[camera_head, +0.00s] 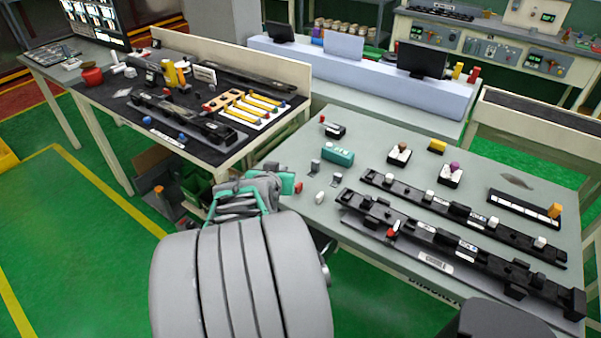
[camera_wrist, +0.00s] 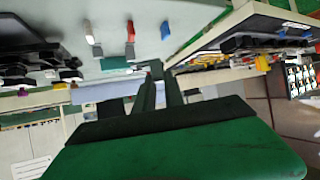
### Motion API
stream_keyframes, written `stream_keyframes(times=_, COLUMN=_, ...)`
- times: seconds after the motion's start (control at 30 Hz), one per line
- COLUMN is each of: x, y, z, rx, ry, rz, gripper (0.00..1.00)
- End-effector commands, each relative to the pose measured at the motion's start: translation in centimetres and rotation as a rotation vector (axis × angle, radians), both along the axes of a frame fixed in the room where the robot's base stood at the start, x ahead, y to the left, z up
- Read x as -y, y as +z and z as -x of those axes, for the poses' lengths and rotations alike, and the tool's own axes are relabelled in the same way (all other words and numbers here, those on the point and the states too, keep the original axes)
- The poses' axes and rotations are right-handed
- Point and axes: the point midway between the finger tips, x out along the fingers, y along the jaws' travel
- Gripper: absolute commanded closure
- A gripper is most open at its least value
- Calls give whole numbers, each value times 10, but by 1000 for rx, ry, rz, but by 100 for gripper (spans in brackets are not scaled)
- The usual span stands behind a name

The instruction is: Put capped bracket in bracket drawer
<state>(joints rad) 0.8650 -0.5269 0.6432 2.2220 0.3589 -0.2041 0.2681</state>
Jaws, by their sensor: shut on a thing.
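My gripper (camera_head: 287,184), with teal fingers, is beside the left edge of the right-hand grey table. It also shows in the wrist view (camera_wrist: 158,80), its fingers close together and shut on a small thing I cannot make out. I cannot tell whether that is the capped bracket. Two small grey brackets, one of them here (camera_head: 315,166), stand apart on the table. A red piece (camera_head: 298,187) and a white capsule-shaped piece (camera_head: 320,197) lie close to the gripper. The wrist view shows this red piece (camera_wrist: 130,32) and a blue piece (camera_wrist: 165,30). I cannot identify the bracket drawer.
A teal box (camera_head: 338,157) and long black rails (camera_head: 460,245) occupy the right-hand table. A second table (camera_head: 118,113) at the left holds rails, yellow-handled tools and a red cup (camera_head: 92,76). Green bins (camera_head: 197,184) sit beneath it. Green floor lies open at the left.

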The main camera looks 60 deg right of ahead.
Motion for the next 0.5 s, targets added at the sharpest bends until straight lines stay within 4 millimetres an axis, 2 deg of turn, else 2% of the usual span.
stream_keyframes(times=0.03, x=17, y=9, z=33, rx=3, ry=-91, rz=4, gripper=100)
stream_keyframes(times=0.1, x=34, y=17, z=74, rx=6, ry=-204, rz=6, gripper=100)
stream_keyframes(times=0.23, x=51, y=27, z=134, rx=9, ry=-361, rz=12, gripper=100)
stream_keyframes(times=0.3, x=54, y=30, z=155, rx=13, ry=-417, rz=13, gripper=100)
stream_keyframes(times=0.4, x=57, y=32, z=171, rx=13, ry=-459, rz=16, gripper=100)
stream_keyframes(times=0.5, x=64, y=27, z=162, rx=12, ry=-463, rz=13, gripper=100)
